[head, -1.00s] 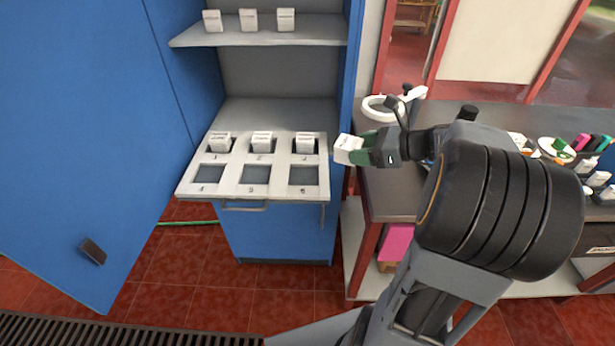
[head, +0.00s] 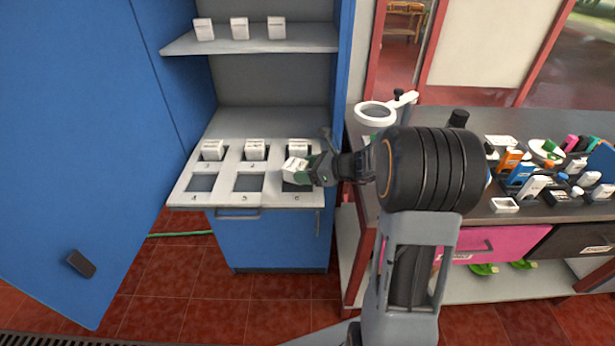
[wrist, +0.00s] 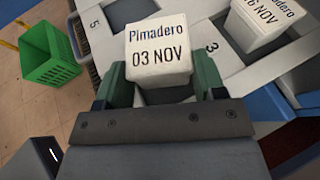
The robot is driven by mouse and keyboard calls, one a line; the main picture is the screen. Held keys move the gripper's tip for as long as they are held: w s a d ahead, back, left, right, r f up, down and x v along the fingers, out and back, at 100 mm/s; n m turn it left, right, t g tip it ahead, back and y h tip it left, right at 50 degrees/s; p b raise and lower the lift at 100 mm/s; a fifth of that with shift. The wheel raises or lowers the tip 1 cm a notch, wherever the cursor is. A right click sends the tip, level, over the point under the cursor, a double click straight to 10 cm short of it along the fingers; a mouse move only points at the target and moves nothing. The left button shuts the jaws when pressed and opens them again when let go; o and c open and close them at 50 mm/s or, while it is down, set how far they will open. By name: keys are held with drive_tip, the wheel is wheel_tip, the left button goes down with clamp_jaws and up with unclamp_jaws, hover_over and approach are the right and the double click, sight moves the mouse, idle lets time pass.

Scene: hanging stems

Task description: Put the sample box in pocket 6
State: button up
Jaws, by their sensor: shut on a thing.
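The white sample box (wrist: 158,52) is labelled "Pimadero 03 NOV" in the wrist view. My gripper (head: 308,170) is shut on it, with a green finger on each side. In the head view the sample box (head: 294,167) is above pocket 6 (head: 296,186), at the front right of the white tray (head: 222,201). The box and gripper partly cover that pocket, and its number 6 shows at the front. In the wrist view a dark opening (wrist: 168,95) shows just below the box. I cannot tell the exact gap between box and tray.
Pockets 1, 2 and 3 in the back row each hold a white box, such as the one at pocket 3 (head: 298,147). Pockets 4 (head: 201,183) and 5 (head: 249,183) are empty. A shelf (head: 250,46) with three boxes is above. A cluttered bench (head: 480,212) stands to the right.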

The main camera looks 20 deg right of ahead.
sight(307, 187)
drive_tip(key=shift+d+f, duration=0.1)
drive_tip(key=shift+f, duration=1.15)
drive_tip(key=shift+f, duration=0.1)
drive_tip(key=shift+f+b, duration=0.15)
drive_tip(key=shift+b, duration=0.15)
drive_tip(key=o, duration=1)
drive_tip(key=shift+c, duration=0.2)
